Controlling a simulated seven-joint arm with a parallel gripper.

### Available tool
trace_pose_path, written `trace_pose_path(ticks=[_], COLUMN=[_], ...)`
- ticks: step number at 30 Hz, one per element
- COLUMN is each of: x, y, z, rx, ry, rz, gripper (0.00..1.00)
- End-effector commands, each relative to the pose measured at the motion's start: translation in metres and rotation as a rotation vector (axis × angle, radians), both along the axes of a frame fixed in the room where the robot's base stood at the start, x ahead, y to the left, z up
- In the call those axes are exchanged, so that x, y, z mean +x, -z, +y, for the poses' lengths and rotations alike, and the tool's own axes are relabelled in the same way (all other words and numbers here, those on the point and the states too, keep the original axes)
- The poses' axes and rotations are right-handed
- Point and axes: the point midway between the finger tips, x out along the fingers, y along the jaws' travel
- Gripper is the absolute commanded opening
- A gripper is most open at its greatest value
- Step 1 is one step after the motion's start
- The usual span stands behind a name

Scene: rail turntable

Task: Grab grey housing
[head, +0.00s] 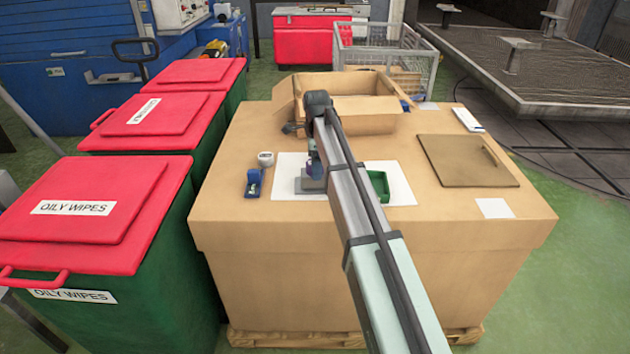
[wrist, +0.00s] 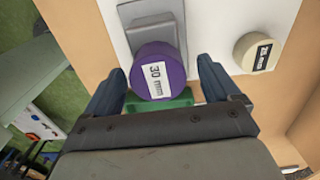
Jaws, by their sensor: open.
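The grey housing (wrist: 133,22) shows as a grey block at the top of the wrist view, partly hidden by a purple cylinder (wrist: 158,72) labelled "30 mm". In the head view a grey block (head: 313,185) sits on the white sheet (head: 287,187), left of my arm and partly hidden by it. My gripper (wrist: 162,68) is open, its fingers left and right of the purple cylinder in the wrist view. I cannot tell whether the cylinder stands on the housing or in front of it. Nothing is visibly gripped.
A green tray (head: 379,184) lies right of my arm. A cream cylinder (wrist: 257,53) labelled "25 mm" stands to the right in the wrist view. A blue item (head: 253,184) lies left of the sheet. An open carton (head: 375,123) and brown board (head: 466,160) are farther back.

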Motion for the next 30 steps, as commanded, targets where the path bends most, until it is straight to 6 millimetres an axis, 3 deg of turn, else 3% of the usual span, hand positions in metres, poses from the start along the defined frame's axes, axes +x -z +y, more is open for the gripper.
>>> trace_pose_path(ticks=[9,18,30], x=[-0.002,-0.002,-0.002], y=[0.039,0.045,0.045], z=[0.004,0.004,0.004], rx=[0.0,0.0,0.0], ry=[0.0,0.0,0.0], rz=[0.002,0.0,0.0], gripper=[0.89,0.89,0.51])
